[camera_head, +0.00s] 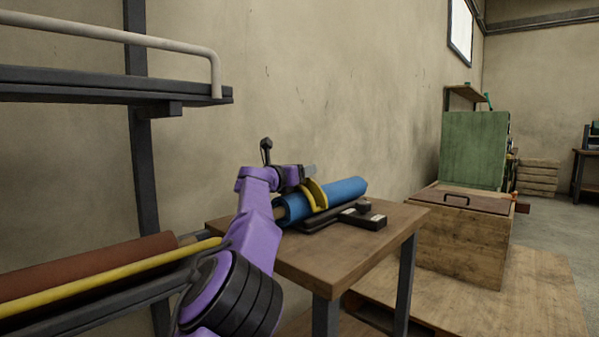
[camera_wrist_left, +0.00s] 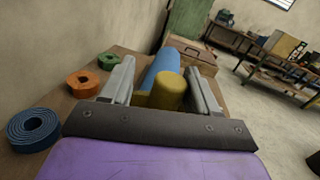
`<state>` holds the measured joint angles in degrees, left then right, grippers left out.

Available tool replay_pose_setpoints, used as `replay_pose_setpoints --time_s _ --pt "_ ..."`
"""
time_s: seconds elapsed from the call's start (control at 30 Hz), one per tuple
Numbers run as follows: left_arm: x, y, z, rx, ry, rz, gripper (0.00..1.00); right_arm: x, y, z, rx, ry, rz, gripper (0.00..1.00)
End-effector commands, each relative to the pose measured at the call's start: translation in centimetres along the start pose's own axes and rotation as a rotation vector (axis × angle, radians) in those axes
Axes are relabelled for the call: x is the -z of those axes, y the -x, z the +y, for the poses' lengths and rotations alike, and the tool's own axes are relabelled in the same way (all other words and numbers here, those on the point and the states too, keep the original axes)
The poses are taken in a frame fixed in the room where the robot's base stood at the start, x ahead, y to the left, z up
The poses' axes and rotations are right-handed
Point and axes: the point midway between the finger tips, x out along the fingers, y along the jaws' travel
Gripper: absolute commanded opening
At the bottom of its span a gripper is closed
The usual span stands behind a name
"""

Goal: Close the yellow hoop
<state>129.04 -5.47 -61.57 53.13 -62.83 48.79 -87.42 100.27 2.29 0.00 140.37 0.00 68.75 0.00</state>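The yellow hoop (camera_head: 317,195) is a curved band at the near part of a blue sheet roll (camera_head: 345,190) on the wooden table. My purple left arm reaches over the table, and its left gripper (camera_head: 311,173) is at the hoop. In the left wrist view, the left gripper (camera_wrist_left: 162,86) has its two grey fingers spread, with the thick yellow hoop (camera_wrist_left: 170,90) between them, closer to the right finger. The blue roll (camera_wrist_left: 160,62) extends beyond it. Whether the hoop stands open or closed is unclear. My right gripper is in neither view.
A black tool (camera_head: 363,216) lies beside the roll on the table (camera_head: 350,255). A shelf with a brown-red roll (camera_head: 90,262) and yellow bar is at left. Blue (camera_wrist_left: 33,129), orange (camera_wrist_left: 83,83) and green (camera_wrist_left: 109,61) coils lie left of my gripper. A wooden crate (camera_head: 460,245) stands right.

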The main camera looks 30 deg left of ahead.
Motion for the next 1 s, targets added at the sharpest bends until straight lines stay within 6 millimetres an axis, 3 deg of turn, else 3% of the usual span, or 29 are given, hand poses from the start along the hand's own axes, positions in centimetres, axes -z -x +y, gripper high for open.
replay_pose_setpoints --time_s 0.27,0.7,1.0 --pt "0.1 0.9 0.1 -0.002 0.0 -0.001 0.6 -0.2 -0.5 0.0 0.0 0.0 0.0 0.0" --pt "0.0 9.6 0.0 -0.001 0.001 -0.001 0.6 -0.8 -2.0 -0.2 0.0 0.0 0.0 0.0" --pt "0.0 10.6 0.0 0.0 0.0 0.0 0.6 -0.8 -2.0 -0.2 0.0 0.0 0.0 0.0"
